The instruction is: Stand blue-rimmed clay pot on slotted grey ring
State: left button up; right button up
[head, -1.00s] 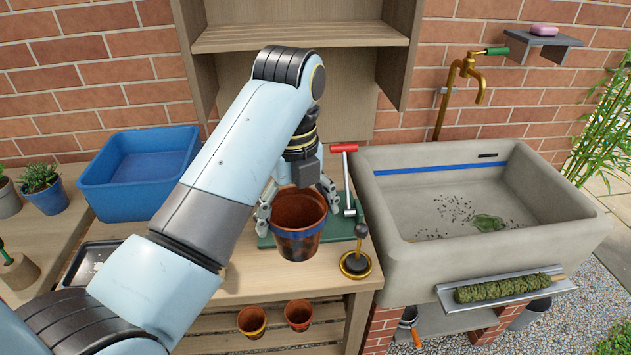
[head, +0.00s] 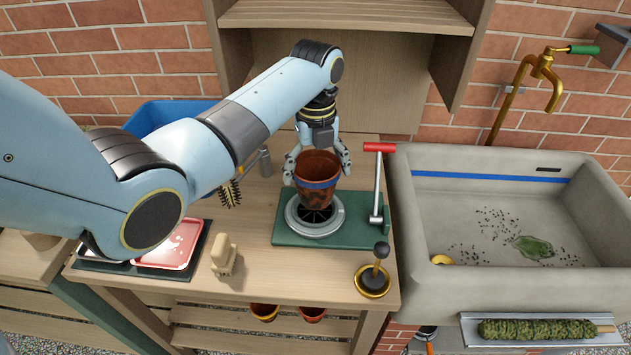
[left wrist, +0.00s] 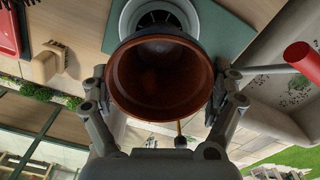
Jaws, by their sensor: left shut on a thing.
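The blue-rimmed clay pot (head: 317,175) is upright in my left gripper (head: 316,163), which is shut on it with a finger on either side. In the left wrist view the pot's open mouth (left wrist: 158,80) faces the camera and looks empty inside. The slotted grey ring (head: 297,226) lies on a green base plate. The pot is over the ring's back part and hides some of it. In the wrist view a piece of the ring (left wrist: 128,18) shows beyond the pot. I cannot tell whether the pot's bottom touches it. My right gripper is not in view.
A red-handled lever (head: 379,185) stands at the right edge of the green plate (head: 355,232). A brass-and-black tamper (head: 373,275) stands in front, near the stone sink (head: 500,285). A wooden brush (head: 224,255) and a red tray (head: 170,250) are to the left.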

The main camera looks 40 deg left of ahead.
pick_arm(q)
jog(key=shift+a+f, duration=0.15)
jog(key=shift+f, duration=0.05)
notch_tip(320, 180, down, 3)
jog(key=shift+f, duration=0.35)
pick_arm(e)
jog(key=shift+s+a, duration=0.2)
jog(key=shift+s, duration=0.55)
pick_arm(q)
jog(key=o, duration=1.1)
jog(key=shift+f, duration=0.15)
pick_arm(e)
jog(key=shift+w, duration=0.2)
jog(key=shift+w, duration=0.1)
